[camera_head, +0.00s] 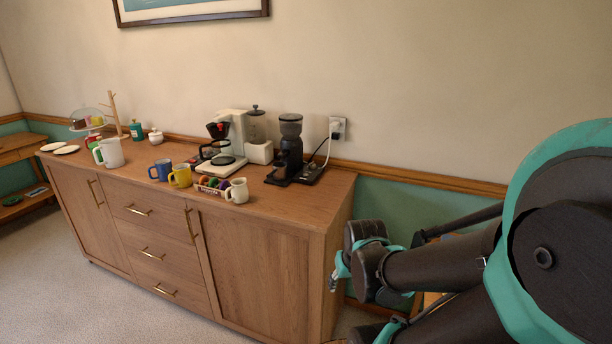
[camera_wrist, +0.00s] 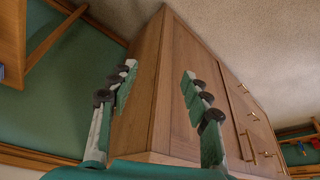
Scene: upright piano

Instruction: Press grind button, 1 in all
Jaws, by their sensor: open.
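A black coffee grinder (camera_head: 288,150) with a hopper on top stands upright near the right end of the wooden cabinet top. Its grind button is too small to make out in the head view. My gripper (camera_head: 338,272) is below the countertop, by the cabinet's right end, away from the grinder. In the wrist view my gripper (camera_wrist: 158,88) is open, its two fingers spread with nothing between them; the wooden cabinet (camera_wrist: 143,105) shows beyond them. The grinder does not show in the wrist view.
A power outlet (camera_head: 337,128) with a cord is on the wall behind. Blue (camera_head: 160,170) and yellow (camera_head: 180,176) mugs stand further left.

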